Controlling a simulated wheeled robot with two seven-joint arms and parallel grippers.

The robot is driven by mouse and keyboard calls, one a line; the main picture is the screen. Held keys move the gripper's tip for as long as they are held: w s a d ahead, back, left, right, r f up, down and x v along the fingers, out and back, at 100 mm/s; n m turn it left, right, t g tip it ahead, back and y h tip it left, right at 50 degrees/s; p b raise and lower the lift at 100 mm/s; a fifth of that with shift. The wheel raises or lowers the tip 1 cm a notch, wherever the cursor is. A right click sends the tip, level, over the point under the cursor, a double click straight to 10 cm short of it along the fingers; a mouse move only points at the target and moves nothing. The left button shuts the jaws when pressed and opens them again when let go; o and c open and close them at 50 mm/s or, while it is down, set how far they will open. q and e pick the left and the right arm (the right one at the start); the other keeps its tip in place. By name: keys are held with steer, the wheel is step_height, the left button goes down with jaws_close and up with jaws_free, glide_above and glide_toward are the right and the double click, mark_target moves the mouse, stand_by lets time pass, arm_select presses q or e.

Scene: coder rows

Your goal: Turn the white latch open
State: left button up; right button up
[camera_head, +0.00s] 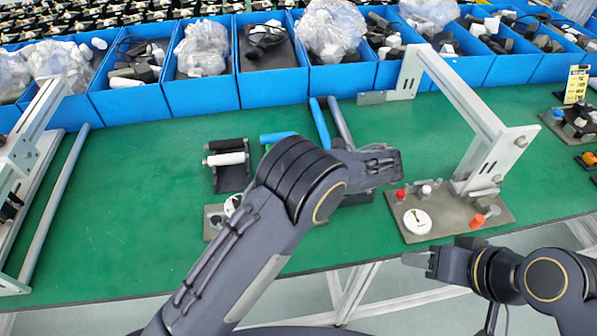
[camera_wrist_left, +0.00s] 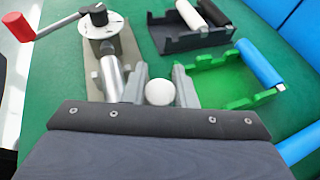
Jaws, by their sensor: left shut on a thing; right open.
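The white latch shows its round white knob (camera_wrist_left: 159,93) in the left wrist view, between the two fingers of my left gripper (camera_wrist_left: 159,80), which is shut on it. A grey cylinder (camera_wrist_left: 111,78) stands close to the left finger on the same grey board (camera_wrist_left: 130,55). The board also bears a white dial with a red-handled crank (camera_wrist_left: 98,24). In the head view my left arm hides my left gripper, the latch and most of this board (camera_head: 213,222). My right gripper (camera_head: 418,262) is open and empty, low at the right, near the table's front edge.
A black tray with a white roller (camera_head: 230,178) and a green tray with a blue roller (camera_wrist_left: 222,82) lie near the board. A second dial board (camera_head: 455,225) with a tall grey frame (camera_head: 455,90) stands at right. Blue bins (camera_head: 205,95) line the back.

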arm_select(q)
steer(key=shift+n+g, duration=0.6)
steer(key=shift+g, duration=0.4)
steer(key=o, duration=1)
